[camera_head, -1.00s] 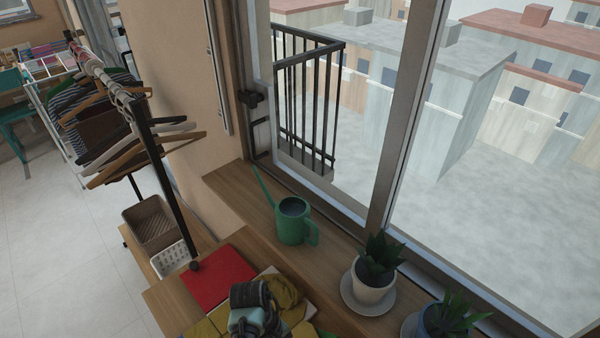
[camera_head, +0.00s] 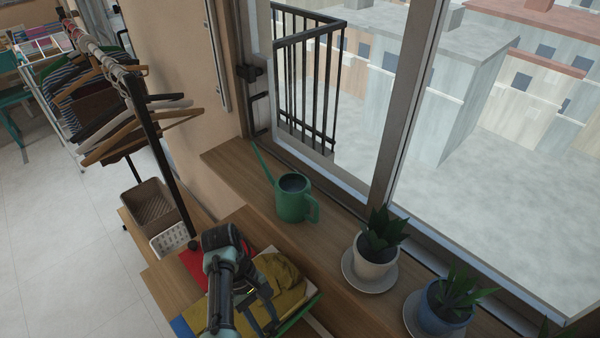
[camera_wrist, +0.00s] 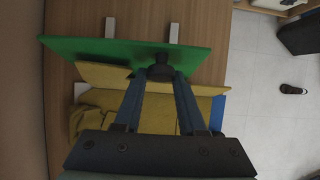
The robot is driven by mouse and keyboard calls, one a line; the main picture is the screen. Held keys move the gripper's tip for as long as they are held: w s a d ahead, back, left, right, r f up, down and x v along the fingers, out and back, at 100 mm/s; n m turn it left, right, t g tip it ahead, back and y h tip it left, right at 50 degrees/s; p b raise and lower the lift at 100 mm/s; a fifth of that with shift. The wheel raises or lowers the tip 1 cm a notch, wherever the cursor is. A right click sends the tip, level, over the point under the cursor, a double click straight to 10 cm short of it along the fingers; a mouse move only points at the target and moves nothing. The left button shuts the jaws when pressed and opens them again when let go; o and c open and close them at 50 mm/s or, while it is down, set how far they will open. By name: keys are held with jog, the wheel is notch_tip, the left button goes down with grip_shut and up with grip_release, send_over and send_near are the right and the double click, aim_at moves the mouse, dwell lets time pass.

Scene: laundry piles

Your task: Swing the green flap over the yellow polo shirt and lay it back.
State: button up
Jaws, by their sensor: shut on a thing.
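The green flap (camera_wrist: 120,52) spans the upper part of the wrist view, with a dark knob (camera_wrist: 160,70) at its near edge. In the head view only a green strip (camera_head: 302,312) shows at the right of the folding board. The yellow polo shirt (camera_wrist: 100,112) lies bunched below the flap in the wrist view; it also shows in the head view (camera_head: 285,275). My gripper (camera_wrist: 160,75) is shut on the knob. Its fingers and my arm hide part of the shirt. How far the flap is tilted I cannot tell.
A green watering can (camera_head: 291,200) and two potted plants (camera_head: 375,258) (camera_head: 440,308) stand on the sill. A clothes rack (camera_head: 150,130) and baskets (camera_head: 150,205) are at left.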

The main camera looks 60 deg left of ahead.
jog(key=shift+h, duration=0.5)
jog(key=a+b, duration=0.2)
jog(key=s+a+b, duration=0.1)
jog(key=a+b, duration=0.1)
jog(key=shift+b, duration=0.4)
jog(key=a+b, duration=0.2)
jog(key=b, duration=0.1)
jog(key=a+f+h+b, duration=0.1)
jog(key=b, duration=0.1)
jog(key=shift+s+a+f, duration=0.1)
jog(key=shift+s+a, duration=0.2)
jog(key=shift+s, duration=0.1)
jog(key=shift+t, duration=0.3)
